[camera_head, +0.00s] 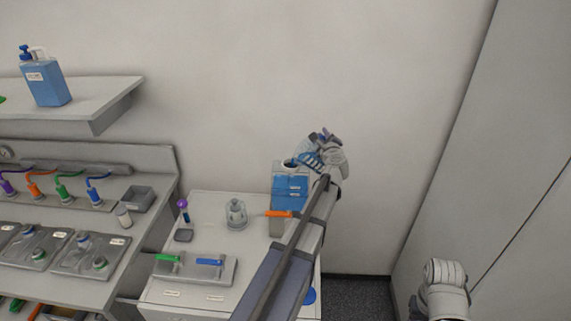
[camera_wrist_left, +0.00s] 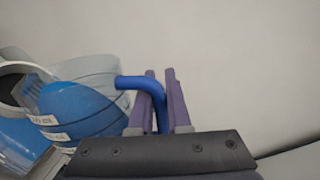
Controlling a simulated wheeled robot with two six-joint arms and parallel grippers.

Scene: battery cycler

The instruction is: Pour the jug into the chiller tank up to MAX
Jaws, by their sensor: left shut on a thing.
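The chiller tank (camera_head: 291,192) stands against the wall at the right end of the bench, with blue liquid behind its front and a round opening on top. My left gripper (camera_head: 326,136) is above and to the right of that opening. In the left wrist view its purple fingers (camera_wrist_left: 160,95) are shut on the blue handle of the clear jug (camera_wrist_left: 92,68). The jug holds blue liquid and is tilted, with its mouth by the tank's opening (camera_wrist_left: 14,82). I cannot see a stream clearly. The small labels are not readable. My right gripper is not in view.
A white cabinet top (camera_head: 205,205) beside the tank holds a clear domed vessel (camera_head: 236,214), a purple-capped tube (camera_head: 184,208) and a tray with green and blue handles (camera_head: 195,267). A shelf (camera_head: 100,100) with a blue bottle (camera_head: 45,78) is at upper left.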

